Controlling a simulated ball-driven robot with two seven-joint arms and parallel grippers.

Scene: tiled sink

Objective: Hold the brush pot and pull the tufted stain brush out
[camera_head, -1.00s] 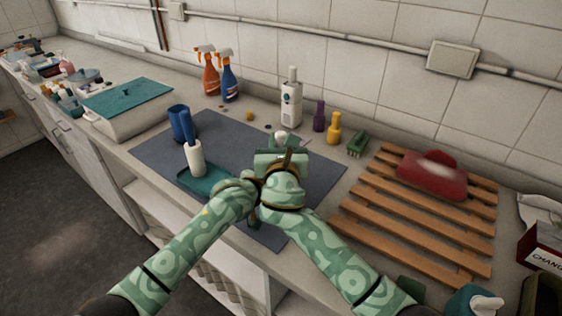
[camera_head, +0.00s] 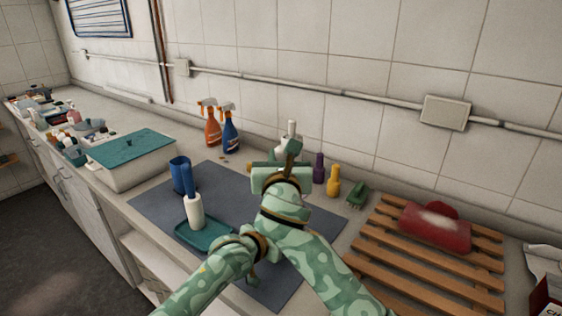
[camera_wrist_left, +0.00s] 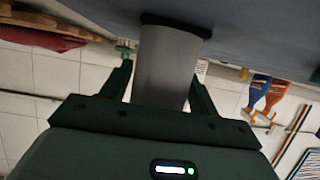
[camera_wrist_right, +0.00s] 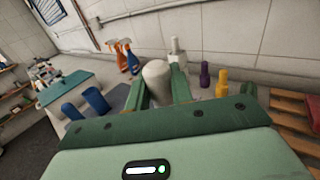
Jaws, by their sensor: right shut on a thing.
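The grey brush pot (camera_wrist_left: 168,60) stands on the mat with its dark base down, seen upside down in the left wrist view. My left gripper (camera_wrist_left: 163,85) has a finger on each side, close against its wall. In the head view the pot and my left fingertips are hidden by my right arm. My right gripper (camera_head: 287,160) is raised above the mat and shut on the pale, round-topped handle of the stain brush (camera_wrist_right: 158,80). The tufted end is hidden, so I cannot tell whether it is clear of the pot.
On the blue-grey mat (camera_head: 240,199) stand a blue cup (camera_head: 178,174) and a white-and-blue brush on a teal tray (camera_head: 205,240). Spray bottles (camera_head: 230,132) and small bottles (camera_head: 334,184) line the back. A wooden rack (camera_head: 385,249) with a red item (camera_head: 433,228) lies right.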

